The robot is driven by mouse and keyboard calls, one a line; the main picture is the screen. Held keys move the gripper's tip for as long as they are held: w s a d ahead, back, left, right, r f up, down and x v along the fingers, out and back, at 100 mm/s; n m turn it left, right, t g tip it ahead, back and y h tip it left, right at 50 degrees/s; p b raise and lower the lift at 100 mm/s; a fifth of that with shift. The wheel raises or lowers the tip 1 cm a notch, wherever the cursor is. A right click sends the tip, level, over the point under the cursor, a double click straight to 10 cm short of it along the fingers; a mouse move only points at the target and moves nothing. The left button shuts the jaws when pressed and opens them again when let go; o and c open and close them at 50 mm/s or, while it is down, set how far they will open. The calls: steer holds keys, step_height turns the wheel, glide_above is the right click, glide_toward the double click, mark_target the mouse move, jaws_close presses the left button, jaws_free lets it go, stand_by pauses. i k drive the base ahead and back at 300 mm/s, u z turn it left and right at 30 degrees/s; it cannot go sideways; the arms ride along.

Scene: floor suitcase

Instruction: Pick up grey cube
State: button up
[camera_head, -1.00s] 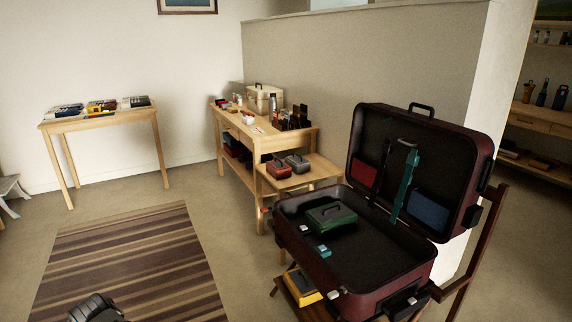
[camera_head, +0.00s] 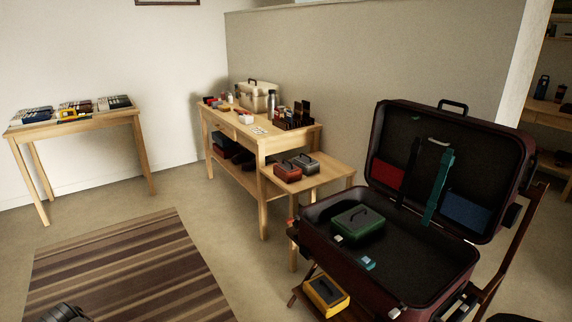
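An open dark red suitcase (camera_head: 318,243) stands at the right with its lid raised. A small pale cube-like block (camera_head: 338,239) is at its left side, by a green box (camera_head: 357,223). A small teal block (camera_head: 367,263) lies inside near the front. Another small pale piece (camera_head: 395,312) shows at the front wall; it may be a latch. I cannot tell which pale piece is the grey cube. Part of my dark gripper (camera_head: 64,313) shows at the bottom left edge, over the rug and far from the suitcase. Its fingers cannot be made out.
A yellow-and-black box (camera_head: 325,292) sits low beside the suitcase. A wooden bench (camera_head: 262,147) with boxes and bottles stands behind, with a lower shelf (camera_head: 325,173). A table (camera_head: 85,122) with books is at the back left. The striped rug (camera_head: 120,270) and nearby floor are clear.

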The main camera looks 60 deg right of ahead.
mark_target(309, 166)
steer(key=z, duration=0.05)
steer(key=i, duration=2.7)
steer(key=z, duration=2.65)
